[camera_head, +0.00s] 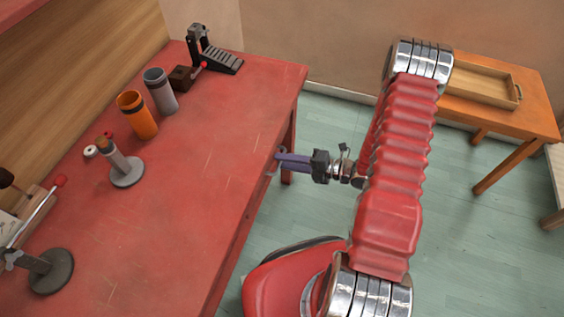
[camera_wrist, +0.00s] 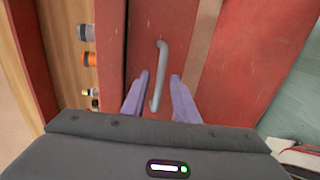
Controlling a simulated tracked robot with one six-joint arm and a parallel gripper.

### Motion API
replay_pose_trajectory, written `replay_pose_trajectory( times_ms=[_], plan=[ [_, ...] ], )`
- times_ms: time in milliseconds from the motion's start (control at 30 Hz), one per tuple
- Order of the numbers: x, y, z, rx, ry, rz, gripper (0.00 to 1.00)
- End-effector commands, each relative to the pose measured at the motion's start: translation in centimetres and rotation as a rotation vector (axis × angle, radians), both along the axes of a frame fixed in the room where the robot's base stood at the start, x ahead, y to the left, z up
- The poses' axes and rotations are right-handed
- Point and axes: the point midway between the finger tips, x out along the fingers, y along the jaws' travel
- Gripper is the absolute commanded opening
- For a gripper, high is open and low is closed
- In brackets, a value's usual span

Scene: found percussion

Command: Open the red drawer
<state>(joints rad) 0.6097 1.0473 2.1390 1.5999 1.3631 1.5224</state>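The red drawer front (camera_wrist: 142,28) fills the upper middle of the wrist view, with a grey bar handle (camera_wrist: 162,58) on it. My gripper (camera_wrist: 160,76) is open, its two purple fingers on either side of the handle. Clear gaps show between the handle and both fingers, so it is not gripped. In the head view, my gripper (camera_head: 279,157) is at the side edge of the red table (camera_head: 215,150). The drawer front is mostly hidden there under the tabletop edge. I cannot tell whether the drawer is fully closed.
On the tabletop stand an orange cup (camera_head: 138,116), a grey cup (camera_head: 160,91), a black pedal (camera_head: 212,55) and a grey stand with a round base (camera_head: 124,168). A wooden table with a tray (camera_head: 482,83) is at the back right. Green floor (camera_head: 460,235) is open on the right.

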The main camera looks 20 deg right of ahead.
Motion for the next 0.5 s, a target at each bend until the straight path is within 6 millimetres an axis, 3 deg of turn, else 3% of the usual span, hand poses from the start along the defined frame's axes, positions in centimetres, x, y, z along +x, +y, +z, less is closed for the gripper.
replay_pose_trajectory(
  times_ms=[167,500],
  plan=[
    [0.0,-0.02,-0.01,0.0,0.0,0.0,0.27],
    [-0.01,-0.03,-0.01,0.0,0.0,0.0,0.04]
  ],
)
